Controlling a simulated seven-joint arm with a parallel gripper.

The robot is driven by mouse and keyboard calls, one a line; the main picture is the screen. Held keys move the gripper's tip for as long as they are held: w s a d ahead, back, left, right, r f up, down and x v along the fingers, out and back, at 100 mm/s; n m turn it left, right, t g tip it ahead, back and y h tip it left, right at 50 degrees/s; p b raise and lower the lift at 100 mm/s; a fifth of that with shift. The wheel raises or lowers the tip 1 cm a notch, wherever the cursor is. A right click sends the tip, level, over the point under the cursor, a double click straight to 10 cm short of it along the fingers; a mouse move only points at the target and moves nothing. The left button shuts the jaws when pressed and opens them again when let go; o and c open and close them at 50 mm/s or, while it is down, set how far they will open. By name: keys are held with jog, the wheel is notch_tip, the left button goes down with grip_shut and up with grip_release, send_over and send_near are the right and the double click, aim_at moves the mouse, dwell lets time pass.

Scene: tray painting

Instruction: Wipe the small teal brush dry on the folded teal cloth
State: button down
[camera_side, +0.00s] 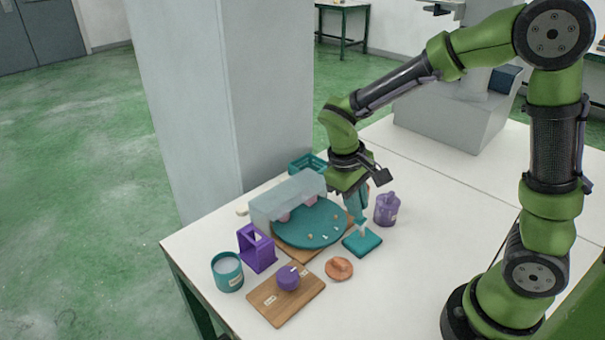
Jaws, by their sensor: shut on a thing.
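My gripper (355,196) points down over the right side of the work area and is shut on the small teal brush (361,221). The brush is small in this view and partly hidden by the fingers. Its lower end is right at the folded teal cloth (362,243), a flat square pad on the white table. I cannot tell whether the brush tip touches the cloth or is just above it.
A round teal tray (305,231) with small bits on it stands left of the cloth, below a grey cover (284,196). A purple bottle (387,209) is close on the right. An orange dish (339,268), wooden board (283,302), purple stand (256,248) and teal cup (227,271) are in front.

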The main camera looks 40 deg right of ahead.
jog(key=shift+f, duration=0.35)
dwell(0.3)
jog(key=shift+a, duration=0.1)
jog(key=shift+a, duration=0.6)
jog(key=shift+d, duration=0.15)
jog(key=shift+d, duration=1.15)
jog(key=shift+a, duration=0.1)
jog(key=shift+a, duration=1.15)
jog(key=shift+d, duration=0.1)
jog(key=shift+d, duration=1.2)
